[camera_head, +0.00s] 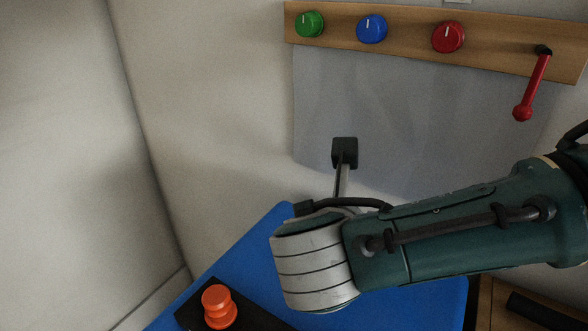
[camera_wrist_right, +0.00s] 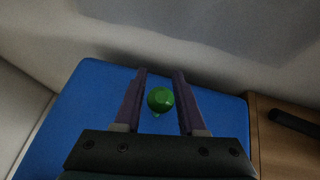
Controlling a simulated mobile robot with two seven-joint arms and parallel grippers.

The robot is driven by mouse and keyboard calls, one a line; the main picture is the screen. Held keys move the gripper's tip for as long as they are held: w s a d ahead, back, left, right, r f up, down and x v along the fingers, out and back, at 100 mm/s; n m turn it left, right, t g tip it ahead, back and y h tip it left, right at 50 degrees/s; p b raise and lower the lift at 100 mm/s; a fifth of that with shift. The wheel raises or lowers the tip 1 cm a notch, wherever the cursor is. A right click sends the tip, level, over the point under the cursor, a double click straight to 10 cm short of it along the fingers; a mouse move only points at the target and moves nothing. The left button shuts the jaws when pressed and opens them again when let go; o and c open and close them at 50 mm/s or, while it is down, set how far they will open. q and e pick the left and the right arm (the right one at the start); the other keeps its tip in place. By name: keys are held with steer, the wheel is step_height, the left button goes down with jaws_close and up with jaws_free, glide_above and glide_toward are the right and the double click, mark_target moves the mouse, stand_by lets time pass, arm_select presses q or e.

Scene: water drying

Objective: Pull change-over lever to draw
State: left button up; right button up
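A black wall box (camera_head: 345,152) with a grey metal lever arm (camera_head: 343,182) is on the back wall in the head view. The lower part of this lever is hidden behind my right wrist. In the right wrist view a round green knob (camera_wrist_right: 160,100) shows between the two purple fingers of my right gripper (camera_wrist_right: 159,85). Gaps show on both sides of it, so the gripper is open. Whether the green knob is the lever's end, I cannot tell for sure. My right gripper's fingers are hidden in the head view. My left gripper is not in view.
A wooden rail (camera_head: 400,38) carries a green dial (camera_head: 309,24), a blue dial (camera_head: 372,29), a red dial (camera_head: 448,37) and a red crank lever (camera_head: 531,88). An orange knob (camera_head: 219,306) stands on a black base. A blue surface (camera_head: 258,245) lies below.

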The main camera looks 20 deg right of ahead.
steer(key=p+v, duration=0.3)
steer(key=v, duration=0.7)
